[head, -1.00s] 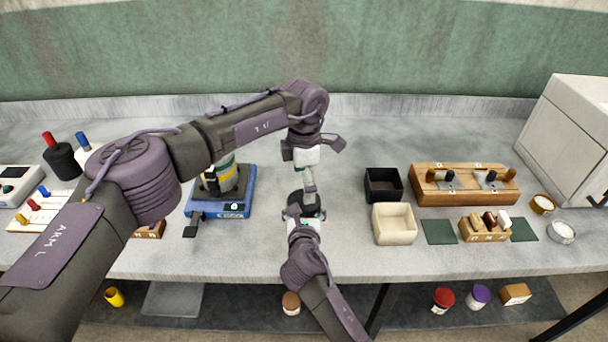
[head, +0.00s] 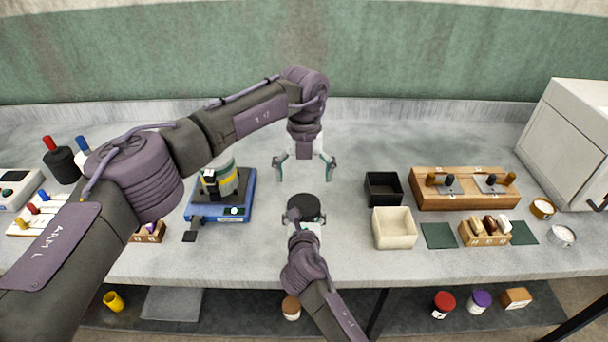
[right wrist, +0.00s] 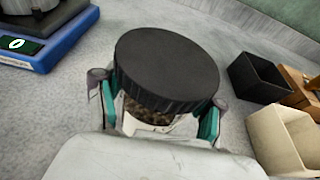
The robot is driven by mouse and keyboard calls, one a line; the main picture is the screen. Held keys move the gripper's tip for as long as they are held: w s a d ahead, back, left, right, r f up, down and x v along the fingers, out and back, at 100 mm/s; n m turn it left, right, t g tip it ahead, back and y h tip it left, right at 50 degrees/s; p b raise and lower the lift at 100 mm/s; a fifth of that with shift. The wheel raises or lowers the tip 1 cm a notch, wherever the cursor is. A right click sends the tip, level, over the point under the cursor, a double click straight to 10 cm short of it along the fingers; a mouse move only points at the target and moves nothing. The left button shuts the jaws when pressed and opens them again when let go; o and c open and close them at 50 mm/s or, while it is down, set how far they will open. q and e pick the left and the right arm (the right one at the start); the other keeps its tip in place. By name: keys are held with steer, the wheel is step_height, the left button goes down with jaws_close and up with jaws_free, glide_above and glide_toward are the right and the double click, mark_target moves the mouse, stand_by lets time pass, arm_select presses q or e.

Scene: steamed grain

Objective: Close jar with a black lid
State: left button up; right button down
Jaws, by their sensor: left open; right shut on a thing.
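The jar with the black lid (head: 305,207) stands on the table in front of me in the head view. In the right wrist view the black lid (right wrist: 168,68) sits on top of the jar, and grainy brown contents (right wrist: 150,117) show below it. How tightly the lid is seated I cannot tell. My right gripper (right wrist: 158,118) is shut around the jar's body below the lid, one teal-padded finger on each side. My left gripper (head: 305,164) is open and empty above and just behind the lid, apart from it, with its fingers spread wide.
A black box (head: 383,188) and a cream box (head: 394,228) stand to the right of the jar. A blue scale (head: 236,212) with a yellow-banded item (head: 222,180) is to the left. A wooden rack (head: 464,188) is further right. The table around the jar is clear.

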mark_target(304, 204)
steer(key=shift+r, duration=0.1)
arm_select(q)
steer(key=shift+s+f, duration=0.1)
steer(key=shift+f, duration=3.95)
steer(key=c, duration=1.1)
steer(key=m, duration=1.2)
arm_select(e)
steer(key=shift+r, duration=0.1)
arm_select(q)
steer(key=o, duration=1.1)
